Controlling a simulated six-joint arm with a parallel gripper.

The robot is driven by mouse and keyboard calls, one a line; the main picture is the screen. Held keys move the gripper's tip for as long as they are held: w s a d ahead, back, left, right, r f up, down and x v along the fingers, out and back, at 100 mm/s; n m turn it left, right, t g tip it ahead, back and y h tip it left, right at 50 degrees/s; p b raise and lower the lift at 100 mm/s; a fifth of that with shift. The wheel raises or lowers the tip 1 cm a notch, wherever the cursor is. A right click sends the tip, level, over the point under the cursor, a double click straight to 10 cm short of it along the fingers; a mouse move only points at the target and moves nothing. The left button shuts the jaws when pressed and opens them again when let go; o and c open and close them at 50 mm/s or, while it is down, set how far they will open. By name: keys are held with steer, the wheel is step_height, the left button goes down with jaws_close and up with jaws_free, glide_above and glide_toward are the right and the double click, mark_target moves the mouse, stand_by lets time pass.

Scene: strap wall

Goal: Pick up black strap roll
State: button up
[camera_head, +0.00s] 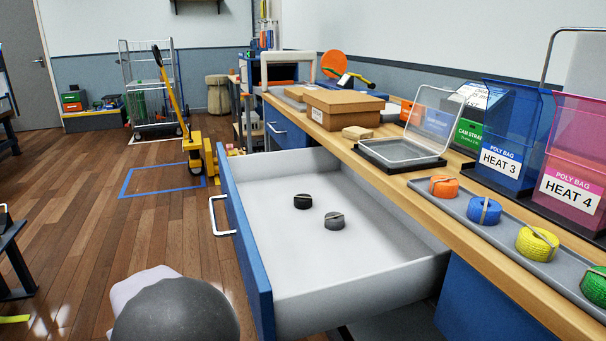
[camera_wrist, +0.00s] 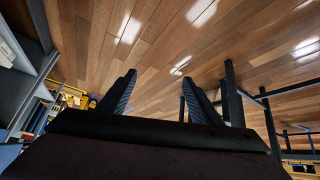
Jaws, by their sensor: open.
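In the head view a black strap roll (camera_head: 303,201) lies in the open drawer (camera_head: 262,250), a little left of its middle. A dark grey strap roll (camera_head: 334,221) lies close by, nearer and to the right, apart from it. My gripper's two dark fingers show in the wrist view (camera_wrist: 157,95), spread apart with nothing between them. The fingers do not show in the head view.
The drawer's blue front with its handle (camera_head: 220,217) stands out over the floor. On the bench a grey tray (camera_head: 505,237) holds orange, blue, yellow and green strap rolls. A clear-lidded box (camera_head: 405,150) and a cardboard box (camera_head: 343,108) stand further back.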

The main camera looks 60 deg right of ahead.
steer(key=w+d+r+m+t+h+p, duration=0.2)
steer(key=d+r+h+p, duration=0.1)
steer(key=d+r+p, duration=1.15)
steer(key=w+d+r+m+t+h+p, duration=0.1)
steer(key=w+d+r+t+h+p, duration=0.35)
steer(key=d+r, duration=1.15)
steer(key=shift+m+g, duration=0.5)
steer(key=shift+g, duration=0.25)
steer(key=s+r+p, duration=0.1)
steer(key=s+r, duration=0.1)
steer(key=s+d+r+p, duration=0.1)
steer(key=s+r, duration=0.1)
steer(key=s, duration=0.1)
steer(key=s+d+r+p, duration=0.1)
steer(key=s+r+p, duration=0.1)
steer(key=r, duration=0.1)
steer(key=shift+s+d+r, duration=0.1)
steer(key=shift+s+d, duration=0.1)
steer(key=shift+s, duration=0.1)
steer(key=s+d+f+m+g+b, duration=0.1)
steer(key=s+d+f+g+b, duration=0.1)
steer(key=s+f, duration=0.55)
steer(key=m+g+b, duration=0.1)
steer(key=m+g, duration=0.1)
steer(key=m, duration=0.1)
glide_toward(303, 199)
steer(key=shift+w+d+f+h, duration=0.35)
steer(key=shift+w+d+f, duration=0.05)
steer(key=shift+w+f, duration=0.05)
steer(key=shift+x, duration=3.65)
